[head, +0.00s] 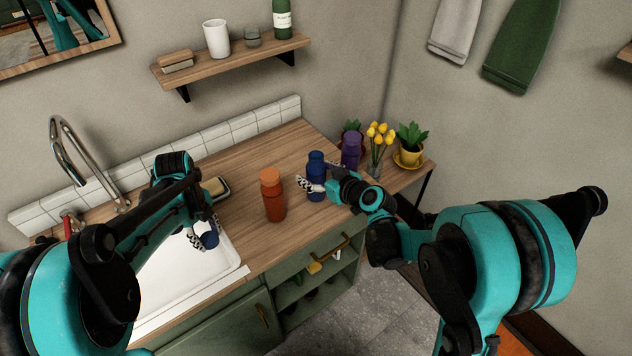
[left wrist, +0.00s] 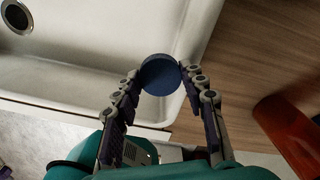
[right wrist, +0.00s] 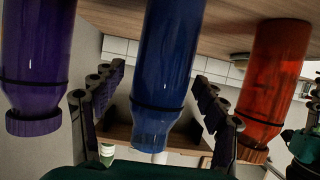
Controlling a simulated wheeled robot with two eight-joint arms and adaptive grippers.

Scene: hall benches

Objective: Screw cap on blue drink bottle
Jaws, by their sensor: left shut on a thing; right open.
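The blue bottle (head: 317,178) stands upright on the wooden counter. Its neck shows no ridged cap in the right wrist view (right wrist: 165,60). My right gripper (head: 322,181) is open, with one finger on each side of this bottle; whether they touch it I cannot tell. My left gripper (head: 203,238) is shut on a round blue cap (left wrist: 161,75), held by its sides between the fingertips. The cap also shows in the head view (head: 210,238), over the sink's right side, away from the bottle.
An orange bottle (head: 273,198) stands left of the blue one, a purple bottle (head: 351,150) to its right; both are capped. Yellow flowers (head: 379,135) and a potted plant (head: 410,145) stand further right. The white sink (head: 165,290) and faucet (head: 85,165) are left.

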